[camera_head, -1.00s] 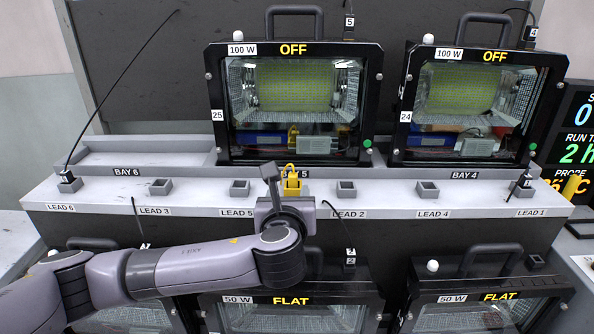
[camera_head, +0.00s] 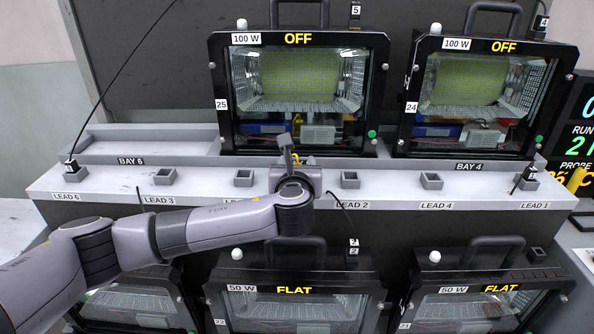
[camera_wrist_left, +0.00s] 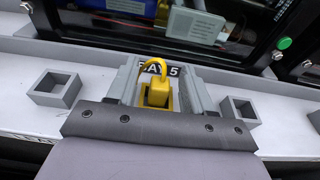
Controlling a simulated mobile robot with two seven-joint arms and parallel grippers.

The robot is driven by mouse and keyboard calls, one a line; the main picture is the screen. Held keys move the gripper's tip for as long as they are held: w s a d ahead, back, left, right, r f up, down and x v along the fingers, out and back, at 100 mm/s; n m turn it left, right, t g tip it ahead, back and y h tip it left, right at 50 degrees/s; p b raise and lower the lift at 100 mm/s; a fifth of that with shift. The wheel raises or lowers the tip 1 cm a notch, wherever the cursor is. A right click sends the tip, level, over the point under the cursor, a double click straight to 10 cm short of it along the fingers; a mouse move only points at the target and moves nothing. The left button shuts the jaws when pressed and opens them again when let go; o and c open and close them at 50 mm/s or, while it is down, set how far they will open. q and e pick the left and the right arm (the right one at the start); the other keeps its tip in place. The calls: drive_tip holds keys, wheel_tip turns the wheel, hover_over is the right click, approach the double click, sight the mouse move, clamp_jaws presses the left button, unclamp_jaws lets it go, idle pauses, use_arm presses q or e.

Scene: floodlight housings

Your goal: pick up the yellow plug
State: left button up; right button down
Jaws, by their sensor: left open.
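The yellow plug (camera_wrist_left: 157,91) stands in the middle of the left wrist view, with a curved yellow loop on top. It is between the two fingers of my left gripper (camera_wrist_left: 160,88), which is open, with a finger on either side. I cannot tell whether the fingers touch it. In the head view only a bit of yellow (camera_head: 296,158) shows behind my left gripper (camera_head: 288,152), which hides the rest. The plug is at the ledge below the floodlight marked 25. My right gripper is not in view.
Empty grey square sockets stand on both sides, such as one on the left (camera_head: 243,178) and one on the right (camera_head: 350,180). Floodlight 25 (camera_head: 300,150) stands close behind. More floodlights (camera_head: 290,305) sit below.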

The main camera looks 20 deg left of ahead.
use_arm(q)
clamp_jaws()
drive_tip(key=shift+r, duration=0.15)
